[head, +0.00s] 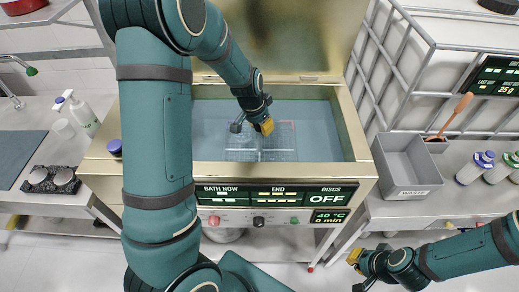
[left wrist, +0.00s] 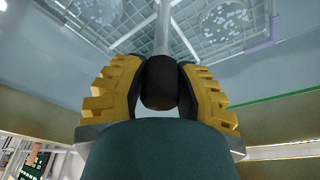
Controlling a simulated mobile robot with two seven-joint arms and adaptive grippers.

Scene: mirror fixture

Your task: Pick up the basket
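The basket (head: 277,145) is a flat wire-grid rack lying in the liquid of an open bath, with a stem at its middle. In the left wrist view its grid (left wrist: 165,42) is close, and the grey stem ends in a black knob (left wrist: 161,82). My left gripper (head: 264,127) is over the basket's middle. In the left wrist view its yellow fingers (left wrist: 160,88) are on both sides of the knob, their dark pads against it. My right gripper (head: 357,258) is low at the right, away from the bath; its finger opening is unclear.
The bath's metal rim (head: 170,140) surrounds the basket, with a raised lid (head: 290,35) behind. Two speckled round discs (left wrist: 222,20) show at the basket in the left wrist view. A grey waste bin (head: 408,165) stands right; bottles (head: 475,167) are beyond it.

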